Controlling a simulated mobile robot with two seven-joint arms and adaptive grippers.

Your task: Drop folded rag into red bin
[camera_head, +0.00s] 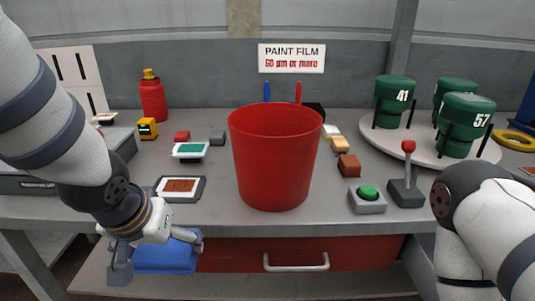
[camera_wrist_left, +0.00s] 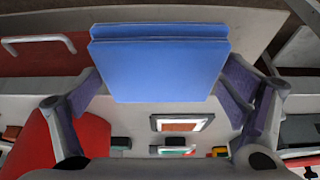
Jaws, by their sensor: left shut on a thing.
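The folded rag (camera_head: 165,258) is a blue, layered block held in front of the workbench's front edge, low at the left. My left gripper (camera_head: 159,254) is shut on it, with a finger on either side. In the left wrist view the rag (camera_wrist_left: 158,68) spans between the two fingers (camera_wrist_left: 160,92). The red bin (camera_head: 273,160) stands upright on the bench, to the right of and above the rag in the head view, and the two are apart. Part of the bin (camera_wrist_left: 32,150) also shows in the left wrist view. My right gripper is out of view; only its arm shows.
A framed brown sample (camera_head: 180,188) lies on the bench left of the bin. A green button box (camera_head: 367,199) and a red-knobbed lever (camera_head: 407,178) stand to its right. Green cylinders stand on a round platform (camera_head: 428,145). A red drawer (camera_head: 350,250) sits below the benchtop.

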